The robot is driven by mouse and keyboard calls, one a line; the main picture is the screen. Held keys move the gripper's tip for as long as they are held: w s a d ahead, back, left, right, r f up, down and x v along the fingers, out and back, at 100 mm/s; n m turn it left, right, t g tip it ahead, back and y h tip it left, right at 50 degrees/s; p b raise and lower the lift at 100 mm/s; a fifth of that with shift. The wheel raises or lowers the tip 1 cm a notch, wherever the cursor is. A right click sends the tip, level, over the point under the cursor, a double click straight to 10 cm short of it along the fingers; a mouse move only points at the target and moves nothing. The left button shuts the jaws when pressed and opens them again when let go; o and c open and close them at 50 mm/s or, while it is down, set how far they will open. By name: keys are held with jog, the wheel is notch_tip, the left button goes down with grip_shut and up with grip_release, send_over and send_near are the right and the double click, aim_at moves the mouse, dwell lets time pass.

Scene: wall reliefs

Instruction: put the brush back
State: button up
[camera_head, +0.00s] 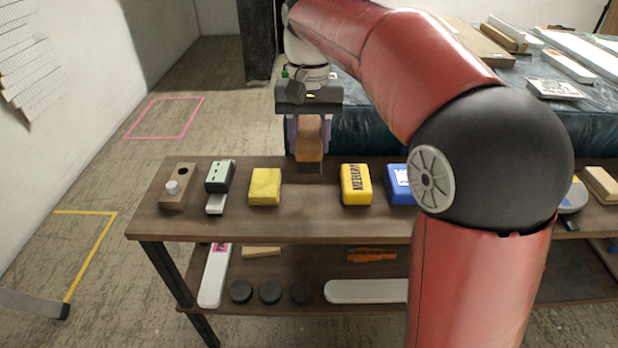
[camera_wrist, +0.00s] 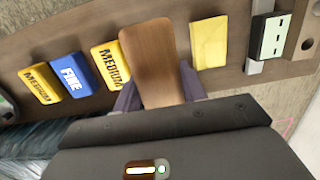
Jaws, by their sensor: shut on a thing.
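The brush (camera_head: 309,130) has a brown wooden body and is upright in my gripper (camera_head: 309,142), whose fingers close on its two sides. A darker part shows below the wood, near the back edge of the bench; I cannot tell whether it touches the top. In the wrist view the brush (camera_wrist: 152,58) shows its wooden face between the fingers of my gripper (camera_wrist: 160,92). The bench top (camera_head: 312,210) has a bare gap between a plain yellow block (camera_head: 265,187) and a yellow block marked MEDIUM (camera_head: 356,184).
A blue block (camera_head: 398,183), a dark green and white tool (camera_head: 219,180) and a wooden block with a white knob (camera_head: 177,187) also stand on the bench. My arm hides part of the bench's right. The lower shelf holds black discs (camera_head: 270,291) and white bars.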

notch_tip(320, 180, down, 9)
jog(key=shift+r+b, duration=0.1)
jog(key=shift+b, duration=0.35)
jog(key=o, duration=0.9)
